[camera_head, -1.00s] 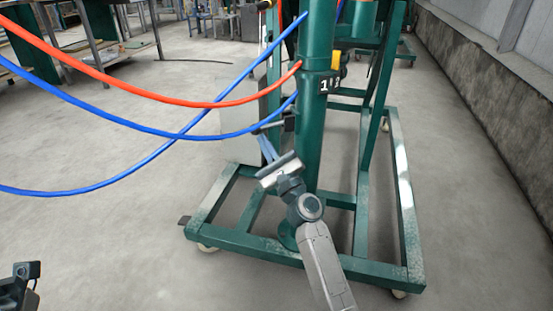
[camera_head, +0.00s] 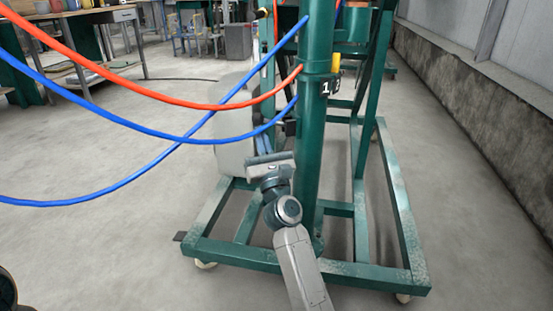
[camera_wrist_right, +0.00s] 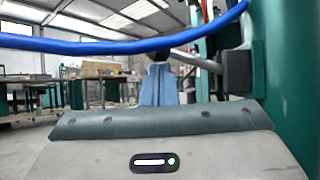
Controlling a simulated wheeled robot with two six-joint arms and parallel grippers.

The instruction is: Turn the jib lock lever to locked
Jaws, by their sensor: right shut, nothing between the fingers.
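The jib lock lever (camera_wrist_right: 195,61) shows in the right wrist view as a grey rod running left from a dark block (camera_wrist_right: 237,72) on the green post. Its dark end lies just beyond the blue fingertips of my right gripper (camera_wrist_right: 159,68). The fingers are shut together with nothing between them. I cannot tell whether they touch the lever. In the head view my right gripper (camera_head: 262,143) is left of the green post (camera_head: 313,120), beside the block (camera_head: 290,128), and the lever rod cannot be made out. My left gripper is not in view.
A red hose (camera_head: 160,96) and blue hoses (camera_head: 130,122) sag from the post to the left; one blue hose (camera_wrist_right: 100,46) crosses above my right fingers. The green wheeled base (camera_head: 345,270) surrounds the post's foot. Open floor lies left. A wall (camera_head: 490,130) stands right.

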